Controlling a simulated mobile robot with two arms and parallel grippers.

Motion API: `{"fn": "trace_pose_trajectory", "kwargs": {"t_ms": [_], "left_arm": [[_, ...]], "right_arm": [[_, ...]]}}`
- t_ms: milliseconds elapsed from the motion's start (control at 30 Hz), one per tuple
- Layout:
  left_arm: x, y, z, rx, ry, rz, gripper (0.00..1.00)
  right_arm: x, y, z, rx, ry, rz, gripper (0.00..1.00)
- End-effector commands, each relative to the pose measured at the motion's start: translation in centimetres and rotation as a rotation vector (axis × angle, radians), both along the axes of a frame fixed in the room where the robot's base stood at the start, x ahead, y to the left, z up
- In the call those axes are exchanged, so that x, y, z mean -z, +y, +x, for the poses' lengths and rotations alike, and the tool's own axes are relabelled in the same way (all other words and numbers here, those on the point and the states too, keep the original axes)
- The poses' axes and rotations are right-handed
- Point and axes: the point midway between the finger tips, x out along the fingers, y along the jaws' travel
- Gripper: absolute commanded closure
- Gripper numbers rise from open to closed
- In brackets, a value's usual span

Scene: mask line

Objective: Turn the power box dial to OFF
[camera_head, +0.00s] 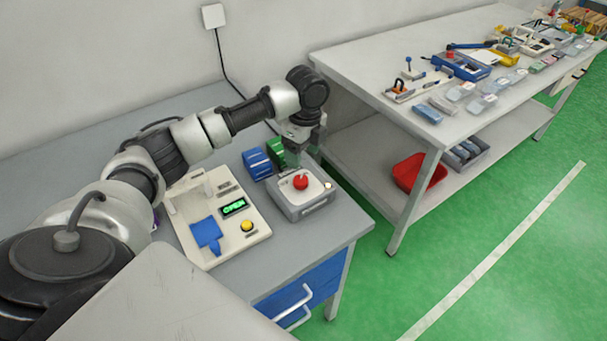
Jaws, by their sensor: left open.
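The power box (305,205) is a low grey box with a light top near the right end of the grey workbench. Its red dial (300,181) sits in the middle of the top; the dial's setting is too small to read. My left gripper (303,151) is open and empty, pointing down above the rear part of the power box. It is behind the dial in the picture and apart from it. My right gripper is not in view.
A cream panel (262,222) with a green OPEN display (233,207), blue part and yellow button lies left of the box. Blue (257,164) and green (277,153) blocks stand close behind. A second table (375,68) carries tools; a red bin (419,173) is below.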

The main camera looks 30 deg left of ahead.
Motion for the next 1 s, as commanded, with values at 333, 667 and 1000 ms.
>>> {"fn": "trace_pose_trajectory", "kwargs": {"t_ms": [333,667,1000], "left_arm": [[6.4,0.0,-0.6,-0.001,0.002,0.0,0.33],[8.5,0.0,-0.7,0.0,-0.002,0.001,0.33],[8.5,0.0,-0.7,0.0,-0.002,0.001,0.56]], "right_arm": [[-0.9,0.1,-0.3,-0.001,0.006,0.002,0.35],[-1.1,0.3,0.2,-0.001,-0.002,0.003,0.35],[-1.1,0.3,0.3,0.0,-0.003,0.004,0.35]]}}
